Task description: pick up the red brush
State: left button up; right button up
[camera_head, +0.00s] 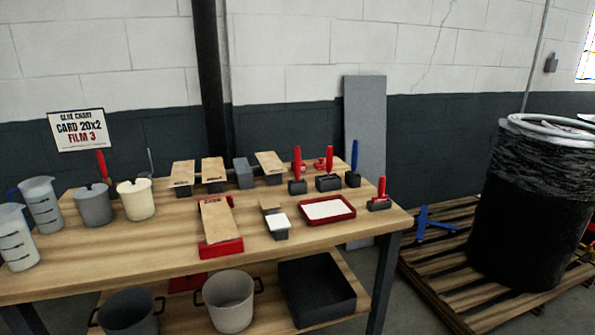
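Several red-handled tools stand on the wooden table (165,262). One upright red-handled brush (297,160) has a dark block-like base at the back. Another red-handled tool (329,158) stands just to its right. A shorter red-handled tool (381,190) stands near the table's right end. A red handle (101,165) also rises behind the grey pot at the left. I cannot tell for certain which of these is the red brush. Neither of my grippers shows in the head view.
Measuring jugs (42,203) and pots (136,199) crowd the table's left. Wood-topped blocks (213,170), a red tray (310,220) and a blue-handled tool (354,160) stand nearby. A wrapped drum (530,210) stands on a pallet at right.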

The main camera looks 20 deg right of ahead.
aim_at(296, 154)
jog(key=k, duration=0.55)
jog(key=z, duration=0.65)
jog(key=i, duration=1.9)
jog(key=u, duration=1.1)
